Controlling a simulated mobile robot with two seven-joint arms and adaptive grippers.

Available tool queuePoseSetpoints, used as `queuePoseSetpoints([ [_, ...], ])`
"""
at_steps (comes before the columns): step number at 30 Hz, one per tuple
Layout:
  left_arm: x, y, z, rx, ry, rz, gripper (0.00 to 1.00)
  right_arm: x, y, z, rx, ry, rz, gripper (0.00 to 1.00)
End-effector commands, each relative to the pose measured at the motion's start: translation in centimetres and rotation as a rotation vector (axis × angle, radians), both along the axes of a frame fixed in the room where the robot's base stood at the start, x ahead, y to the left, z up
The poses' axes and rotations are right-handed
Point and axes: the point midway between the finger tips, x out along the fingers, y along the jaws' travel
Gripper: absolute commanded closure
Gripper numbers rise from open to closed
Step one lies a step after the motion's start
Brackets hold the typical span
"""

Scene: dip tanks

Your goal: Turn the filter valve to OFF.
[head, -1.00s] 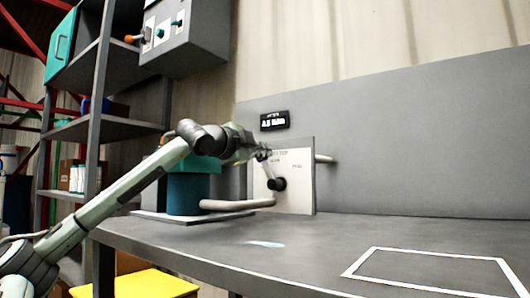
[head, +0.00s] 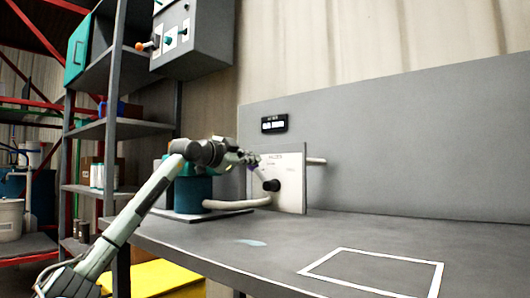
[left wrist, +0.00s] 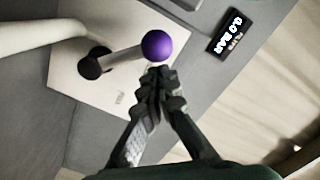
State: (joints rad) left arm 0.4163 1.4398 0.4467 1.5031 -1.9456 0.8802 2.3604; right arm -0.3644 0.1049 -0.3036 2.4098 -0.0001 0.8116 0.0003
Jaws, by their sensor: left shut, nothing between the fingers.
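The filter valve is on a white panel (head: 291,185) standing at the back of the grey bench. Its black hub (head: 271,185) shows low on the panel, and the hub also shows in the left wrist view (left wrist: 93,64). A pale lever (left wrist: 122,55) runs from the hub to a purple ball (left wrist: 157,45). In the head view the lever slants up and left, partly hidden by my gripper. My left gripper (head: 254,162) is shut and empty at the ball. In the left wrist view its fingertips (left wrist: 157,74) are just below the ball; I cannot tell whether they touch. My right gripper is out of view.
A blue-green pump (head: 193,194) with a pale hose (head: 237,203) stands left of the panel. A small black display (head: 274,123) hangs above it. A grey switch box (head: 192,38) and shelves are left. The bench (head: 400,232) is clear at right, with a white outline (head: 343,250).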

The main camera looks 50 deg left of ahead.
Motion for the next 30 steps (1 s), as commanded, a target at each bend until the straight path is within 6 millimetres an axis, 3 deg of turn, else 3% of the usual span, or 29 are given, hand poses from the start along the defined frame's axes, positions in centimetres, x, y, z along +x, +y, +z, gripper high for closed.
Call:
queuePoseSetpoints([
  [17,-0.3,0.2,-0.1,-0.019,-0.005,-0.004,1.0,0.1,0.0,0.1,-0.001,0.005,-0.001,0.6],
  [20,-1.3,-0.2,0.0,-0.021,-0.009,-0.007,1.0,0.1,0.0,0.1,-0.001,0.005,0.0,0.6],
  [30,-8.2,-1.9,0.2,-0.021,-0.009,-0.002,1.0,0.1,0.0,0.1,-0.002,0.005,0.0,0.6],
])
